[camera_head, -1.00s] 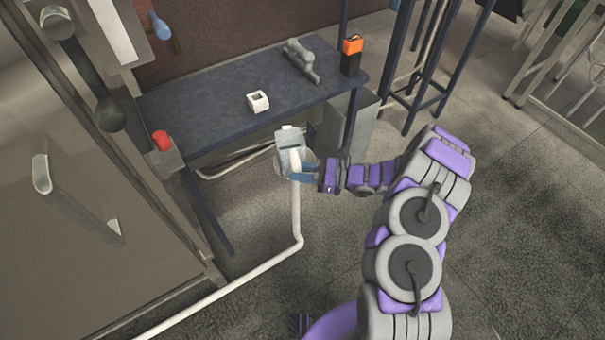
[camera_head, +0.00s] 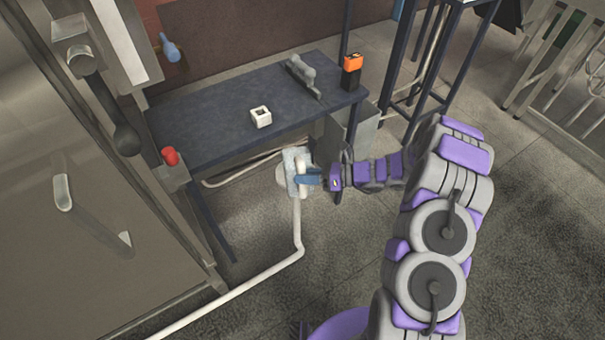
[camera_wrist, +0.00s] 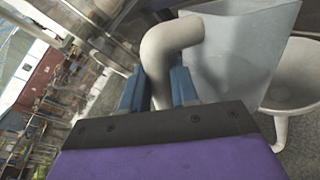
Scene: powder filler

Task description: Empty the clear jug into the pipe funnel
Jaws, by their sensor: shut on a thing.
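The clear jug (camera_head: 289,160) hangs at the top of the white pipe (camera_head: 297,228), and its translucent body also shows in the wrist view (camera_wrist: 238,50). My gripper (camera_head: 306,178) is shut on the jug's thick white handle; its blue fingers flank the handle in the wrist view (camera_wrist: 157,90). The jug looks tilted. The pale funnel (camera_wrist: 290,85) is a round bowl at the right of the wrist view, partly behind the jug. In the head view the jug hides most of the funnel. I cannot tell what is in the jug or whether anything is flowing.
A dark table (camera_head: 215,115) stands behind, carrying a small white square container (camera_head: 261,117), a grey tool (camera_head: 301,70) and an orange-and-black object (camera_head: 352,72). A steel machine with a red button (camera_head: 170,156) is at left. The floor at right is open.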

